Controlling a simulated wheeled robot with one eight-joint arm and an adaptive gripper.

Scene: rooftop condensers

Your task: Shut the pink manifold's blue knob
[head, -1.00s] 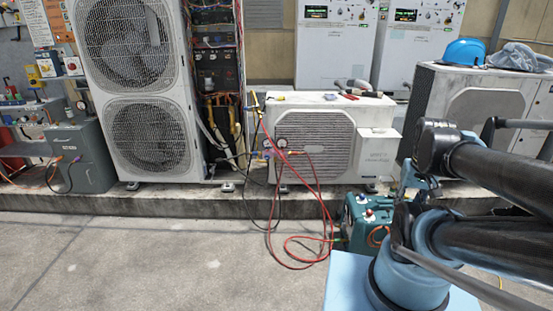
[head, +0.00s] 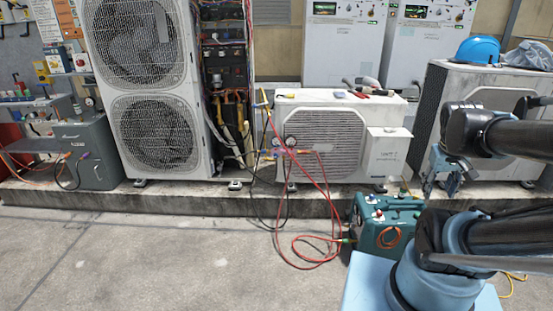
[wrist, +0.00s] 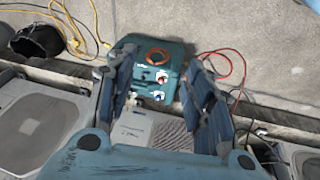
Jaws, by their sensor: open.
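The manifold (head: 284,151) is small in the head view, with two round gauges. It is in front of the low white condenser's (head: 325,140) left part, with red and dark hoses hanging from it. Its pink body is hard to make out, and I cannot tell its blue knob's setting. My gripper (head: 441,184) is to the right of the manifold, well apart from it, pointing down near the condenser's right end. In the wrist view my gripper (wrist: 160,62) is open and empty, its two fingers apart above the teal machine. The manifold is not clear there.
The teal machine (head: 385,222) with an orange coil stands on the ground below my gripper. Red hoses (head: 318,245) loop on the concrete left of it. Tools lie on the condenser top. A tall twin-fan unit (head: 155,100) is left; another condenser with a blue helmet (head: 478,50) is right.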

